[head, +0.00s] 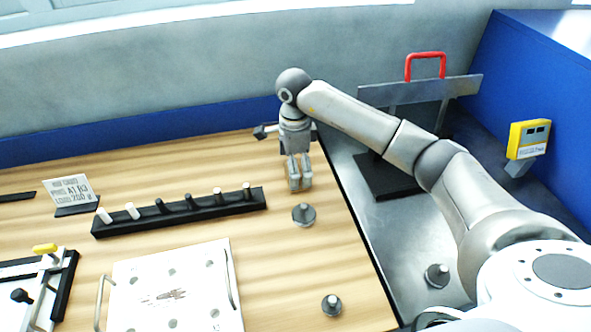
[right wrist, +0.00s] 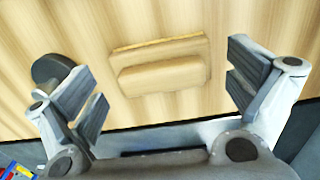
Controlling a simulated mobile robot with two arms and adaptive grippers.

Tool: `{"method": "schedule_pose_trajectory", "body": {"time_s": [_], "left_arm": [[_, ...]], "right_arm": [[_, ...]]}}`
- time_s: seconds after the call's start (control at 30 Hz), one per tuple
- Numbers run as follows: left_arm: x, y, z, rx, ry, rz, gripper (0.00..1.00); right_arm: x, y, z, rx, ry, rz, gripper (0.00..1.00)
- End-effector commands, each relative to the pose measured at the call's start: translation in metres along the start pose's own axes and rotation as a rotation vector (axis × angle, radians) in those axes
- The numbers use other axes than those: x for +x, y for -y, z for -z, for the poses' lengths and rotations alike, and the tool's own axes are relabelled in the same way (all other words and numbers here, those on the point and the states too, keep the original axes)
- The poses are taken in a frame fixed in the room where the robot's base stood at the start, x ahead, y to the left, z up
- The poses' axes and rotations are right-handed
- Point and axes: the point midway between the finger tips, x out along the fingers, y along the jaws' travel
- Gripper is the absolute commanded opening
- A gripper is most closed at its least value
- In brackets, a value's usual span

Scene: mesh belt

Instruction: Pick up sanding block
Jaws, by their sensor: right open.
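The sanding block (right wrist: 162,66) is a tan, wood-coloured block with a raised, rounded grip on a flat base. It lies on the wooden table in the right wrist view, between and beyond my spread fingers. My right gripper (right wrist: 166,88) is open and empty, one finger on each side of the block with a gap to both. In the head view my right gripper (head: 299,184) points down over the table near its right edge. I cannot make out the block in the head view. My left gripper is not in view.
A black rack (head: 180,212) of several pegs stands left of the gripper. A metal knob (head: 304,215) stands just in front of it, another (head: 332,305) nearer. A white plate (head: 172,290) with handles lies front left. A red-handled stand (head: 426,66) is at the right.

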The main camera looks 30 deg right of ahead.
Motion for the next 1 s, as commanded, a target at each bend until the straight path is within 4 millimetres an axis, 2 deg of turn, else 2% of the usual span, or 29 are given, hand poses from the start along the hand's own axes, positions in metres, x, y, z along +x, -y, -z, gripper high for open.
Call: {"method": "schedule_pose_trajectory", "body": {"time_s": [0.27, 0.73, 0.77, 0.8, 1.0], "left_arm": [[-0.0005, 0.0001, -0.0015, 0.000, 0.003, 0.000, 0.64], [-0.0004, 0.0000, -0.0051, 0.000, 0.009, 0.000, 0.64], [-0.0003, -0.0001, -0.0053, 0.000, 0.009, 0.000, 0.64], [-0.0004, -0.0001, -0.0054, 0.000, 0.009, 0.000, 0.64], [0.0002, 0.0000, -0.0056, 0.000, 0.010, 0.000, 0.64]], "right_arm": [[0.0038, 0.0005, 0.0000, 0.000, 0.000, 0.002, 1.00], [0.0045, 0.0000, 0.0003, 0.000, -0.001, 0.000, 0.40], [0.0046, -0.0001, 0.0004, 0.000, -0.001, 0.000, 0.40], [0.0046, -0.0001, 0.0003, 0.000, -0.001, 0.000, 0.36], [0.0054, -0.0007, 0.0004, -0.001, -0.002, -0.002, 0.36]]}}
